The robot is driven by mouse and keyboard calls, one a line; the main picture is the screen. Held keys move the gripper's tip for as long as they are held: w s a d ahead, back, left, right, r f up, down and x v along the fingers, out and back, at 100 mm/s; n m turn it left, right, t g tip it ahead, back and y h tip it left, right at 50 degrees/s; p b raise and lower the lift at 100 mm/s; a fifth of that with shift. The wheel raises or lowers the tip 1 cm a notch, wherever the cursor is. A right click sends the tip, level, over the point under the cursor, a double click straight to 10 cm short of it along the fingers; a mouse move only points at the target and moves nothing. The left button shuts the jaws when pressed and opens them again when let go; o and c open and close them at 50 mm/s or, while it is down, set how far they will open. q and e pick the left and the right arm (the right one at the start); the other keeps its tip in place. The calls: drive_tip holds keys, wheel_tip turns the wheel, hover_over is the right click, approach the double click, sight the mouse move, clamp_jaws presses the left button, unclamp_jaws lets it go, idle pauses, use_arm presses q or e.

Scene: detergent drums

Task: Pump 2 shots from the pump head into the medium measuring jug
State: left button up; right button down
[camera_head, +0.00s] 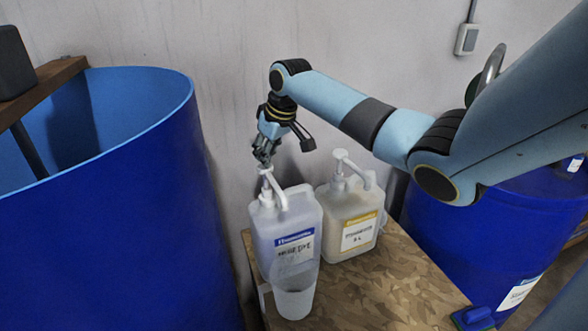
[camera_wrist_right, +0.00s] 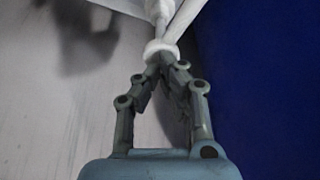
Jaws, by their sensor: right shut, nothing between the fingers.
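A translucent pump bottle (camera_head: 292,232) with a blue-banded label stands on the wooden board. Its white pump head (camera_head: 267,180) has a spout pointing toward the front. A clear measuring jug (camera_head: 294,295) stands in front of this bottle, below the spout. My right gripper (camera_head: 264,161) is shut and empty, pointing down just over the pump head; contact is not clear. In the right wrist view, the shut fingertips (camera_wrist_right: 166,62) meet at the white pump head (camera_wrist_right: 161,47). My left gripper is not in view.
A second pump bottle (camera_head: 351,220) with a yellow-banded label stands close to the right. An open blue drum (camera_head: 110,220) fills the left, and another blue drum (camera_head: 480,235) stands at right. The board (camera_head: 385,285) has clear room at front right.

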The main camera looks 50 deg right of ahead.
sight(267, 171)
drive_tip(key=shift+f+b, duration=1)
drive_tip(key=shift+f, duration=1.2)
drive_tip(key=shift+r, duration=0.1)
wheel_tip(267, 171, up, 6)
drive_tip(key=p, duration=0.6)
drive_tip(key=shift+f, duration=0.2)
drive_tip(key=shift+f+b, duration=1.75)
drive_tip(key=shift+f, duration=1.25)
wheel_tip(267, 171, up, 6)
drive_tip(key=p, duration=0.6)
drive_tip(key=shift+r, duration=0.1)
